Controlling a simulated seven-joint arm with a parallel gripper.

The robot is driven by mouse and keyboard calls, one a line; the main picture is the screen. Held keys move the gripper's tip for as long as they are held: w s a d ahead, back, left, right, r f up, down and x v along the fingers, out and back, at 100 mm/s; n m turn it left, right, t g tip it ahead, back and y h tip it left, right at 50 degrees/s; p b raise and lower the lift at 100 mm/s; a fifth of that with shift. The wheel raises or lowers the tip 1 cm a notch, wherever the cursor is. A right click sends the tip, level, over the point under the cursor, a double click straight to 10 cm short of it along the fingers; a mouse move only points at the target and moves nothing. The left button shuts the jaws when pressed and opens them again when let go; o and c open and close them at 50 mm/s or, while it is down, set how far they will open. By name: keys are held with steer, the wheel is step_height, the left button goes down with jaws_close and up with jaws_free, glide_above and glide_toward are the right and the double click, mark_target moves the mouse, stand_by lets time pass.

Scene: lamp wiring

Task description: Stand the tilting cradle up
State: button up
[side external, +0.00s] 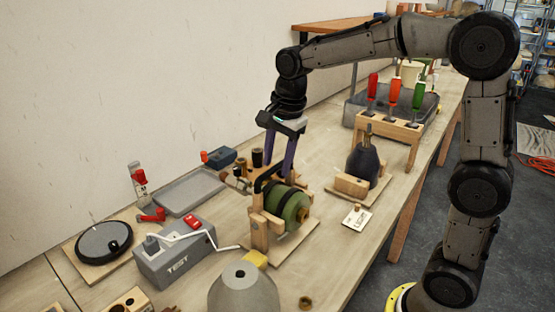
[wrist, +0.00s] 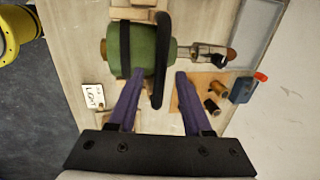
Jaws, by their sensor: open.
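The tilting cradle (side external: 259,232) is a wooden frame on a flat board, in the middle of the bench. It bears a green lamp body (side external: 290,206) lying on its side, with a black strap around it; the body also shows in the wrist view (wrist: 146,48). A black bar handle (wrist: 160,60) stands up from the cradle. My gripper (side external: 277,182) is open above the cradle, pointing down. In the wrist view, its two purple fingers (wrist: 158,74) are on either side of the bar's near end, with gaps visible. Whether the fingers touch anything is unclear.
A grey TEST box (side external: 173,258) with a crank stands left of the cradle, and a grey conical shade (side external: 243,290) in front. A dark bulb-shaped part (side external: 364,164) and a screwdriver rack (side external: 388,125) stand to the right. A grey tray (side external: 190,190) lies behind.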

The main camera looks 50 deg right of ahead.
jaws_close()
stand_by(1.4)
